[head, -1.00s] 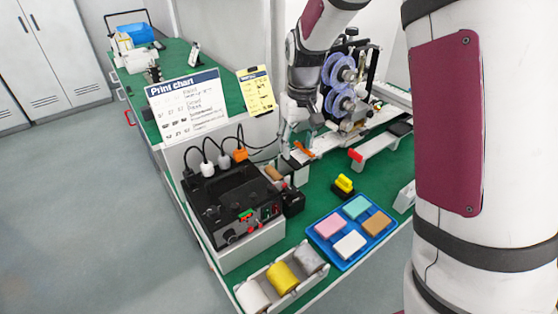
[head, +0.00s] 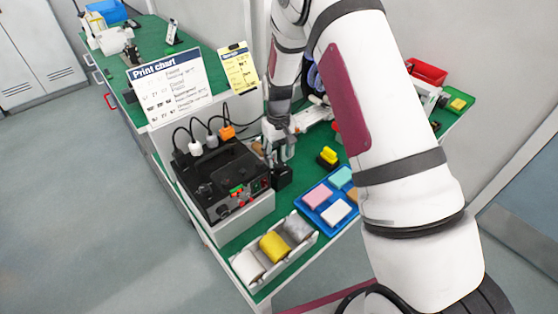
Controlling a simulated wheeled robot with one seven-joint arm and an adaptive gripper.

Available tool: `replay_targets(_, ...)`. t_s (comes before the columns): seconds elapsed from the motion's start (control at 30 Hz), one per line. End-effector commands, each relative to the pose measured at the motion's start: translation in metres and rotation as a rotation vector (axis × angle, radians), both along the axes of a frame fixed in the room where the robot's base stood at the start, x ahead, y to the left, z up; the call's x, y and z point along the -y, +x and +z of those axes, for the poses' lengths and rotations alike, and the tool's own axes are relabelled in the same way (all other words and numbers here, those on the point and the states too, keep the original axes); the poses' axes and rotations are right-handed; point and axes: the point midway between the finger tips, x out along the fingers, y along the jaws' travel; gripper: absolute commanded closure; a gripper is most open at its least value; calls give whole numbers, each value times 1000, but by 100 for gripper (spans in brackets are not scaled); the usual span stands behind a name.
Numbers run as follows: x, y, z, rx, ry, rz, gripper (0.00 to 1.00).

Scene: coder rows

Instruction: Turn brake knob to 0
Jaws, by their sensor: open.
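The black control box (head: 215,172) stands on a pale base at the near edge of the green bench. Its front panel (head: 243,197) carries small knobs, a green switch and red buttons. The labels are too small to read, so I cannot tell which knob is the brake knob or where it points. My gripper (head: 282,158) is open and points down just right of the box, beyond the front panel and above a small black block (head: 281,177). It appears empty and apart from the front knobs.
Cables and plugs (head: 228,132) rise behind the box. A roll tray (head: 272,249) stands in front and a blue tray of coloured pads (head: 328,200) to the right. A print chart (head: 167,88) and yellow sheet (head: 238,70) stand behind. My arm covers the right.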

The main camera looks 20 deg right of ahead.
Motion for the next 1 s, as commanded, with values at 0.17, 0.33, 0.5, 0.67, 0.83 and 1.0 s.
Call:
replay_targets(0.17,0,0,-23,0,0,-1,53)
replay_targets(0.33,0,0,-32,0,1,-1,53)
replay_targets(0.5,0,0,-33,1,0,-1,53)
replay_targets(0.67,0,0,-33,1,0,-1,64)
replay_targets(0.83,0,0,-33,1,0,-1,100)
replay_targets(1.0,0,0,-33,1,0,2,100)
